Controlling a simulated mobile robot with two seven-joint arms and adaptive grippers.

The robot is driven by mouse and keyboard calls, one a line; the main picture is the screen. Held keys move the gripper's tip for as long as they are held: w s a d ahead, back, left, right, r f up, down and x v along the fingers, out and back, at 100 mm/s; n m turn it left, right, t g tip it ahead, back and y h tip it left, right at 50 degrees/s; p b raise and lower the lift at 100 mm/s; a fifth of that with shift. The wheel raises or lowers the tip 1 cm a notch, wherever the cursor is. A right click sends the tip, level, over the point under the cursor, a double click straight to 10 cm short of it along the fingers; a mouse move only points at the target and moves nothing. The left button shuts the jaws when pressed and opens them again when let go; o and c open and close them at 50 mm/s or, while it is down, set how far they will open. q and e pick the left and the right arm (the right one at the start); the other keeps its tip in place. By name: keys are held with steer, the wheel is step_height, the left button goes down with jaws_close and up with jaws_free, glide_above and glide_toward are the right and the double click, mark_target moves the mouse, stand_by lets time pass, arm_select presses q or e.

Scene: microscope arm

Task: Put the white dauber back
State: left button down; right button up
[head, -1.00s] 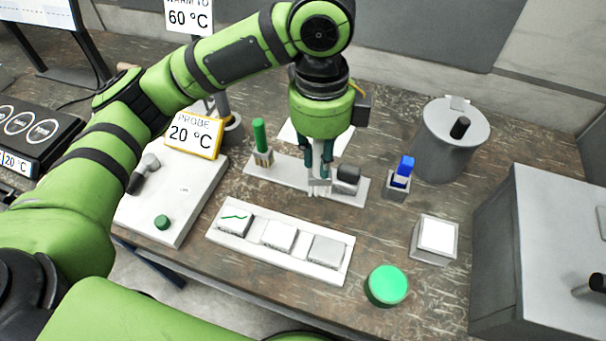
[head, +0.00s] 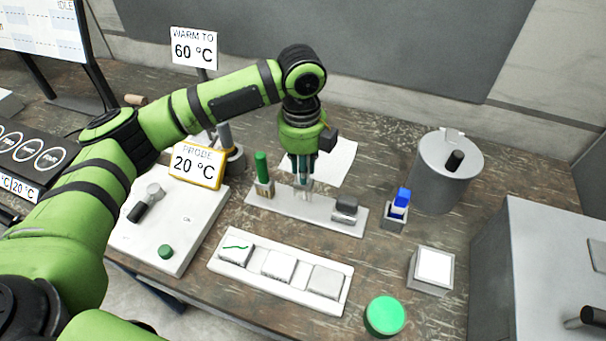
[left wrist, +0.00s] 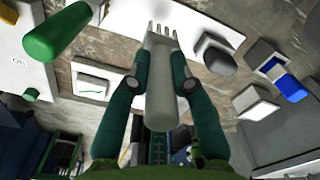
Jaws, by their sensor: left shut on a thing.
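My left gripper (head: 304,182) is shut on the white dauber (left wrist: 161,82), around its pale handle. The dauber has a pale pronged end, which points away from the gripper in the left wrist view. In the head view it is over the middle of a light grey strip (head: 289,205), between a green dauber (head: 262,168) in a holder on the left and a dark grey block (head: 346,205) on the right. The fingers partly hide it in the head view. I cannot tell whether its pronged end touches the strip. My right gripper is not in view.
A white tray (head: 258,280) with several square tiles lies in front of the strip. A blue-topped piece (head: 400,200) in a holder and a grey canister (head: 440,185) stand to the right. A green disc (head: 385,315) and a white-topped block (head: 433,267) are at front right.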

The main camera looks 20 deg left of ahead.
arm_select(q)
step_height(320, 180, down, 3)
steer(key=shift+s+f+p, duration=0.1)
steer(key=shift+f+p, duration=0.05)
steer(key=shift+p, duration=0.4)
steer(key=shift+f, duration=0.15)
steer(key=c, duration=1.1)
jaws_free()
steer(key=shift+f, duration=0.15)
step_height(320, 180, up, 12)
steer(key=b, duration=0.3)
steer(key=shift+a+f, duration=0.1)
steer(key=shift+f, duration=0.15)
steer(key=shift+r, duration=0.45)
